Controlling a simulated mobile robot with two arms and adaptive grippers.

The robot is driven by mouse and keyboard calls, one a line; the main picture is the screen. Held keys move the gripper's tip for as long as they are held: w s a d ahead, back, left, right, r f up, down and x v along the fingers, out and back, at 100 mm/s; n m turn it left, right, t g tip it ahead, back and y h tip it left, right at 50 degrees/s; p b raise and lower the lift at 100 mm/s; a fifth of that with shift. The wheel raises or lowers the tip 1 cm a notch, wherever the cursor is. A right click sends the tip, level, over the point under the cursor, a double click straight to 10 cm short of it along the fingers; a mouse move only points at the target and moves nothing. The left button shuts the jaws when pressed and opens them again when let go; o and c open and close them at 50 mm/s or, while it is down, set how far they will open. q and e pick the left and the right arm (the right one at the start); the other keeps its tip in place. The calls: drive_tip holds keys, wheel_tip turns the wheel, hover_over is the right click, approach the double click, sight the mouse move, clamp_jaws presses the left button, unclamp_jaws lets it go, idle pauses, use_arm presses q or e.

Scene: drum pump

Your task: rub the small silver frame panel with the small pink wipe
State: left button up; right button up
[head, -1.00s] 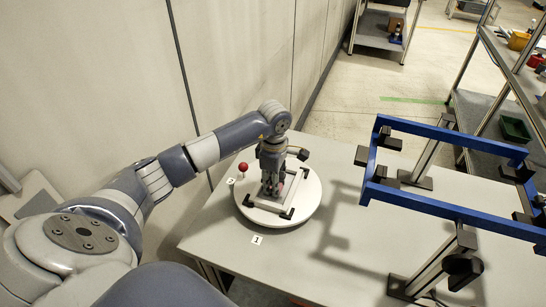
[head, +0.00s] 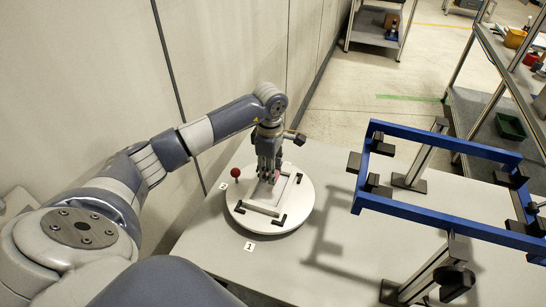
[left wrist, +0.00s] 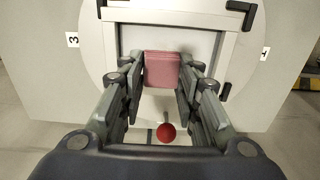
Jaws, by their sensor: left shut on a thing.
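The small silver frame panel (head: 292,186) lies on a round white turntable (head: 305,206), held between dark corner clamps. It also shows in the left wrist view (left wrist: 228,52). My left gripper (head: 269,178) points down over the back part of the panel. It is shut on the small pink wipe (left wrist: 161,70), a flat pink block between the fingertips in the left wrist view. The wipe shows only as a small pink patch (head: 275,177) in the head view. I cannot tell whether it touches the panel. My right gripper is in neither view.
A red ball knob (head: 235,172) stands at the turntable's left edge, close to the left gripper. A blue frame (head: 440,206) on metal posts stands on the right of the grey table (head: 225,240). Shelving stands beyond it. A wall runs along the left.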

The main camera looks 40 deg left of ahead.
use_arm(q)
drive_tip(key=shift+r, duration=0.6)
drive_tip(key=shift+w+r+p, duration=0.1)
drive_tip(key=shift+r+p, duration=0.2)
drive_tip(key=shift+p, duration=0.1)
drive_tip(key=shift+a+r, duration=0.1)
drive_tip(key=shift+r, duration=0.25)
drive_tip(key=shift+r+p, duration=0.45)
drive_tip(key=shift+r, duration=0.2)
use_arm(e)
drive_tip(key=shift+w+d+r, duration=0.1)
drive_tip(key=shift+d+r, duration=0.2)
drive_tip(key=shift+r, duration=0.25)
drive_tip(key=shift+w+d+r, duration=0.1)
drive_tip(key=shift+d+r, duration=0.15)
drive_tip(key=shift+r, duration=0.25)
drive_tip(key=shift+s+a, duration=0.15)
